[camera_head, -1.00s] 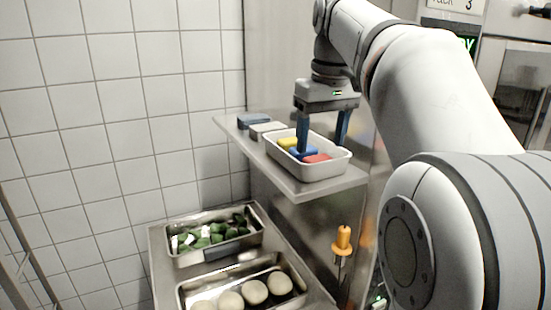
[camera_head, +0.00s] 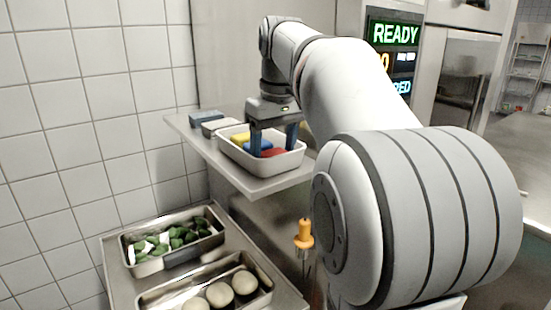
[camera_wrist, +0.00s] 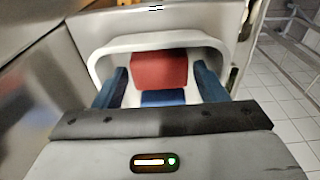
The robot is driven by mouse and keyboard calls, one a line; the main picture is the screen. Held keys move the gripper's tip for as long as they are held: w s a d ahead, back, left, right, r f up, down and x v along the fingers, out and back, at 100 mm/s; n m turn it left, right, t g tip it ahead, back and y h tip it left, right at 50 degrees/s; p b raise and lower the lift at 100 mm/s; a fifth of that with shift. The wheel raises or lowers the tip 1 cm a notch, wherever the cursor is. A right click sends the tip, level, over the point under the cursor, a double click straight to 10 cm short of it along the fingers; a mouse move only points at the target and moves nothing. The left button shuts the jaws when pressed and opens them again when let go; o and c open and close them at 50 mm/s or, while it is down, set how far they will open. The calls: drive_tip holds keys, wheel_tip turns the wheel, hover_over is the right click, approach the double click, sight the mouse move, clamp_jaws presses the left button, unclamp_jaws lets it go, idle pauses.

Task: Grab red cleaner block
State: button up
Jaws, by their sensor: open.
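The red cleaner block (camera_head: 273,153) lies in a white tray (camera_head: 288,167) on the steel shelf, with a blue block (camera_head: 257,146) and a yellow block (camera_head: 240,138) beside it. My gripper (camera_head: 273,146) points down over the tray, its blue fingers reaching down to the blocks. In the wrist view the red block (camera_wrist: 159,70) shows between and beyond the two open fingers (camera_wrist: 160,92), and the blue block (camera_wrist: 163,97) is nearer, partly hidden by my gripper. I see no finger closed on a block. The yellow block is hidden in the wrist view.
A blue-grey container (camera_head: 206,118) and a pale one (camera_head: 215,127) stand left of the tray on the shelf (camera_head: 262,186). Below are a steel pan of green pieces (camera_head: 172,240) and a pan of round pale pieces (camera_head: 210,290). An orange-handled tool (camera_head: 304,234) hangs by the shelf.

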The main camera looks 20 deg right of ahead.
drive_tip(key=shift+c, duration=0.3)
drive_tip(key=c, duration=0.7)
drive_tip(key=shift+r, duration=0.15)
